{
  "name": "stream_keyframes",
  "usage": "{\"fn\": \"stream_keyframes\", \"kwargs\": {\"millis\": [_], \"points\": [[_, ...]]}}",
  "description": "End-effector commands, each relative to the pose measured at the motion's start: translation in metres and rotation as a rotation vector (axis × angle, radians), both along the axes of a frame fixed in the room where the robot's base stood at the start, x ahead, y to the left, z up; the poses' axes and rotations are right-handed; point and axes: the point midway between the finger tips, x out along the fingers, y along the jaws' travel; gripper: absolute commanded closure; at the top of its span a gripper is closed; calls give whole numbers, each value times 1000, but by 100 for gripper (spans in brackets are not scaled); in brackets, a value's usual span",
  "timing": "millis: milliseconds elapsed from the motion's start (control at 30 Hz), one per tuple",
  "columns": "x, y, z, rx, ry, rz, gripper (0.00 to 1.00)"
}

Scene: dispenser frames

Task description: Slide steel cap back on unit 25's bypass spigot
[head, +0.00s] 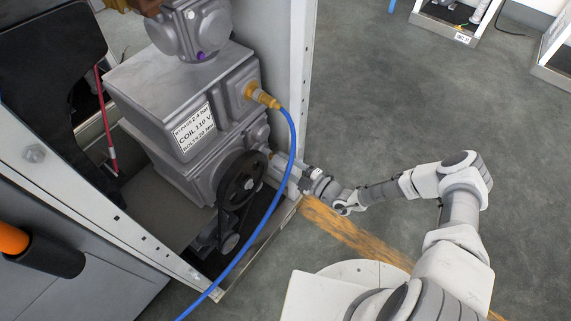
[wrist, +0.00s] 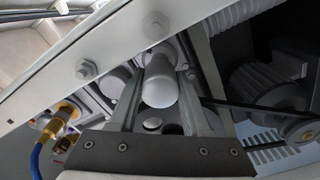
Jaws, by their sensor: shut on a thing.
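A pale grey cylinder with a rounded end, which I take for the steel cap (wrist: 161,88), lies between the two fingers of my gripper (wrist: 172,55) in the wrist view. Its rounded end faces the camera. The fingers are shut on it. Its far end meets a grey body, and I cannot tell whether it is over the bypass spigot, which is hidden. In the head view my gripper (head: 297,180) reaches low into the right side of the grey dispenser unit (head: 150,85), beside the black pulley (head: 240,178). The cap is too small to make out there. No number 25 is readable.
A blue hose (head: 290,140) hangs from a brass fitting (head: 262,96) and passes close to my gripper. A white upright post (head: 298,70) and the cabinet's metal sill (head: 262,250) bound the opening. In the wrist view a bolted white rail (wrist: 85,70) runs close by. Open grey floor lies right.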

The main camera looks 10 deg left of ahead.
Motion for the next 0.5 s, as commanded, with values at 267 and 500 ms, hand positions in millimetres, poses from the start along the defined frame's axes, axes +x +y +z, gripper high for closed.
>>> {"fn": "stream_keyframes", "kwargs": {"millis": [267, 500], "points": [[3, 7, 0, 1, 0, 1, 100], [5, 12, 0, 1, -1, 0, 100]]}}
